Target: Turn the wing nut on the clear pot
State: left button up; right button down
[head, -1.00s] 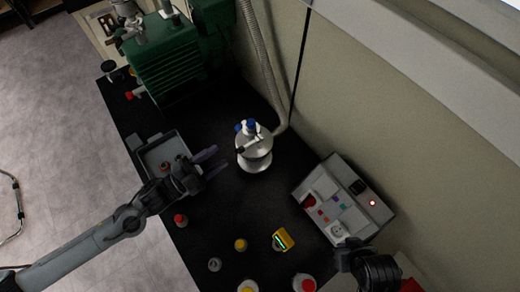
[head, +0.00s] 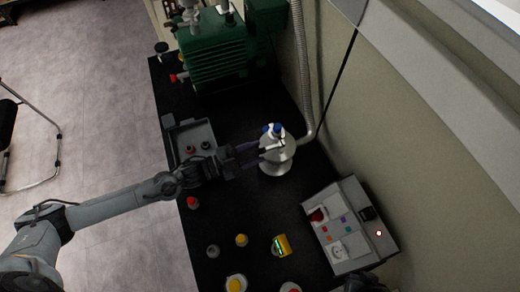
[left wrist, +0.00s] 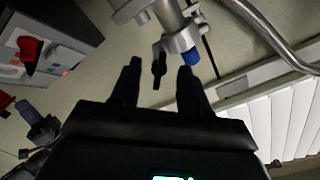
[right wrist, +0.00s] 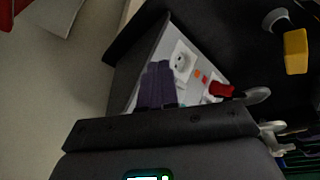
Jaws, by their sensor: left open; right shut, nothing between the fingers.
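The clear pot (head: 276,164) stands upright on the black bench, with a pale top and a blue cap (head: 273,128). Its blue part (left wrist: 191,57) and a grey fitting (left wrist: 180,40) show in the left wrist view. A dark, narrow piece, which looks like the wing nut (left wrist: 159,66), lies in the gap between my left fingertips. My left gripper (head: 256,155) is open at the pot's left side; contact cannot be told. It also shows in the left wrist view (left wrist: 158,72). My right gripper (right wrist: 157,75) is shut and empty, away from the pot.
A grey tray (head: 172,153) with small items lies left of the pot. A green machine (head: 215,50) stands behind. A control box (head: 352,235) is at right, with a yellow device (head: 282,246) and several small containers in front. A hose runs along the wall.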

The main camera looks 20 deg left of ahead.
pick_arm(q)
jog(key=shift+x, duration=1.2)
grip_shut()
